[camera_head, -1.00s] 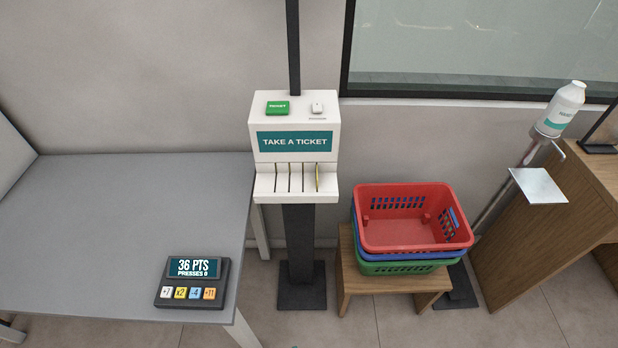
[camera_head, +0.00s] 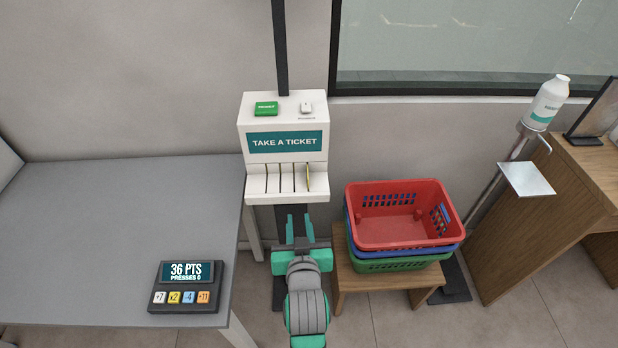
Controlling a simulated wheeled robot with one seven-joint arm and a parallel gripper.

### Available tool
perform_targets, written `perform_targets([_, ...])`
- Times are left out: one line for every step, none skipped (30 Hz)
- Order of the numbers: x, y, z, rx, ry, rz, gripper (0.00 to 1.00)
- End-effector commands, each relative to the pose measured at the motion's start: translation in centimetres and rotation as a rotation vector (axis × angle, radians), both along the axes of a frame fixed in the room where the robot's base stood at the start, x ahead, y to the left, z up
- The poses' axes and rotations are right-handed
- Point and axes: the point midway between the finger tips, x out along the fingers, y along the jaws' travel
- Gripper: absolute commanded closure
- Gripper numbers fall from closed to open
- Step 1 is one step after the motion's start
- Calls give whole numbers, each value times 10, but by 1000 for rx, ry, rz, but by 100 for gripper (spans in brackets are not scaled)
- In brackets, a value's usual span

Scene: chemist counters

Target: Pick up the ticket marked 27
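A white ticket dispenser (camera_head: 284,148) labelled "TAKE A TICKET" stands on a dark post. It has a green button (camera_head: 266,108) and a smaller white button (camera_head: 306,108) on top. Its lower ledge has several dark slots, with a thin yellowish strip (camera_head: 309,179) at the rightmost slot. No number 27 is readable on it. My gripper (camera_head: 298,222) is just below the ledge, pointing up and away, with its two teal fingers apart and nothing seen between them. A keypad device (camera_head: 188,287) on the grey table shows "36 PTS" and "PRESSES 0", above keys +7, x2, -4 and +11.
A grey table (camera_head: 100,200) fills the left. Stacked red, blue and green baskets (camera_head: 395,247) sit on a wooden stool (camera_head: 343,268) right of my gripper. A bottle (camera_head: 547,102) on a stand and a wooden counter (camera_head: 550,215) are at the right.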

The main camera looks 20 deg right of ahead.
Motion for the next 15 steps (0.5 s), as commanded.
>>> perform_targets([9,-9,14,-5,-5,-9,75])
perform_targets([12,-13,20,-6,-1,-13,75])
perform_targets([16,-19,26,-8,3,-18,75])
perform_targets([19,-23,31,-9,6,-23,75])
perform_targets([21,-26,35,-10,8,-27,75])
perform_targets([23,-30,40,-10,12,-30,75])
perform_targets([24,-33,43,-12,14,-33,75])
perform_targets([25,-35,45,-11,17,-35,75])
perform_targets([26,-37,48,-12,18,-38,75])
perform_targets([27,-39,49,-12,19,-38,75])
perform_targets([29,-40,50,-12,21,-40,75])
perform_targets([31,-41,49,-12,23,-41,75])
perform_targets([34,-43,49,-12,23,-41,75])
perform_targets([37,-44,48,-13,23,-42,75])
perform_targets([42,-46,46,-13,23,-42,75])
